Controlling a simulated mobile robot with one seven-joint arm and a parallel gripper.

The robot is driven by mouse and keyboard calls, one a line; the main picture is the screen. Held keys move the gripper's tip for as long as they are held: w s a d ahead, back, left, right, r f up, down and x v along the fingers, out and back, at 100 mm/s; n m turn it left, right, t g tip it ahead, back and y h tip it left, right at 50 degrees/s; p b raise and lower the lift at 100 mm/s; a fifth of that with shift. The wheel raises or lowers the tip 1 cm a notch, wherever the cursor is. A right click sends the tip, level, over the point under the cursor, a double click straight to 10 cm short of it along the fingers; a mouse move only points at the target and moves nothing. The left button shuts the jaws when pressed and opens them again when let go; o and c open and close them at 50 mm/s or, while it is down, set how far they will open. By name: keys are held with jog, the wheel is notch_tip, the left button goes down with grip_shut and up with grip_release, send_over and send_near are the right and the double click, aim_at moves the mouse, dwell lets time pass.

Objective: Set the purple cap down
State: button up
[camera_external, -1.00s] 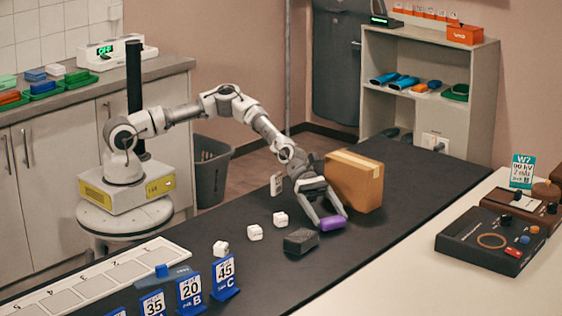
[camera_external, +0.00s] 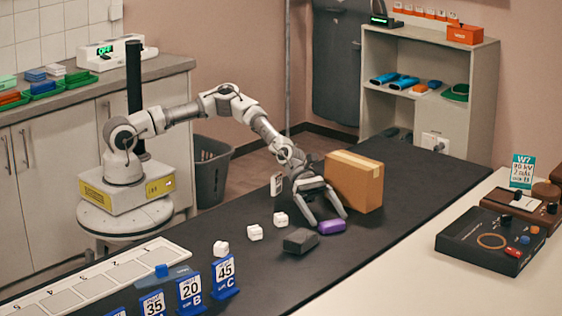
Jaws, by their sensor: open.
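The purple cap (camera_external: 332,226) lies on the black table top (camera_external: 405,185), in front of the cardboard box. My gripper (camera_external: 330,220) is open just behind and above the cap, with its fingers spread apart. The right fingertip is close to the cap's back edge; I cannot tell whether it touches. Nothing is between the fingers that I can see.
A dark grey block (camera_external: 300,241) lies just left of the cap. A cardboard box (camera_external: 354,181) stands behind my gripper, close to it. White cubes (camera_external: 255,233) lie farther left. Blue number stands (camera_external: 190,292) line the front left.

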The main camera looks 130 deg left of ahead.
jog(key=p+v, duration=0.2)
jog(key=v, duration=0.9)
jog(key=shift+r, duration=0.15)
jog(key=shift+d, duration=0.1)
